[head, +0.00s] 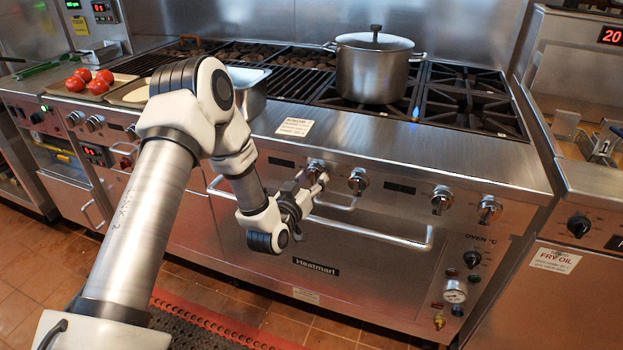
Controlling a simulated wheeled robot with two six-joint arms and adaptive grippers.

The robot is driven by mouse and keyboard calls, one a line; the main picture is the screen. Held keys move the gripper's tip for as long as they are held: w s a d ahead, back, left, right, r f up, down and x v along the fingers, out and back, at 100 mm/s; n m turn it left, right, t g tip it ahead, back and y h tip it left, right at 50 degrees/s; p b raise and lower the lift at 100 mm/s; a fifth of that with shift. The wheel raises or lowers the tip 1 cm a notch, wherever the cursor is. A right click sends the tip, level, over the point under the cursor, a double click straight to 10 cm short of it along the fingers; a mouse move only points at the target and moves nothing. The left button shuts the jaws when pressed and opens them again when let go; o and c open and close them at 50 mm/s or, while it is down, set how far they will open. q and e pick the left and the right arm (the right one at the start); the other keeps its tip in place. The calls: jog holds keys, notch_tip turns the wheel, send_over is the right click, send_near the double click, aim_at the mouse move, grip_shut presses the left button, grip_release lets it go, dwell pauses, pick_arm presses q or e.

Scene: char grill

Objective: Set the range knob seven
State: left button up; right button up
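My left gripper (316,181) is at the front panel of the steel range (420,172), its fingertips right at a range knob (316,167). The fingers partly cover this knob, and I cannot tell whether they touch or clasp it. To its right on the same panel are more silver knobs: one close by (358,180), then a pair farther right (441,200) and (488,209). No number that marks knob seven is readable. My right gripper is out of view.
A lidded steel pot (374,70) stands on the burners. The oven handle bar (370,232) runs below the knobs, close under my gripper. Tomatoes (75,84) lie on a tray at left. A fryer (585,170) stands at right.

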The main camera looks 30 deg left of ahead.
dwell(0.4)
pick_arm(q)
jog(key=n+b, duration=0.3)
jog(key=n, duration=0.1)
jog(key=shift+f, duration=0.15)
jog(key=shift+n+y+b, duration=0.4)
jog(key=shift+n+b, duration=1.35)
jog(key=shift+n, duration=0.75)
jog(key=o, duration=1.2)
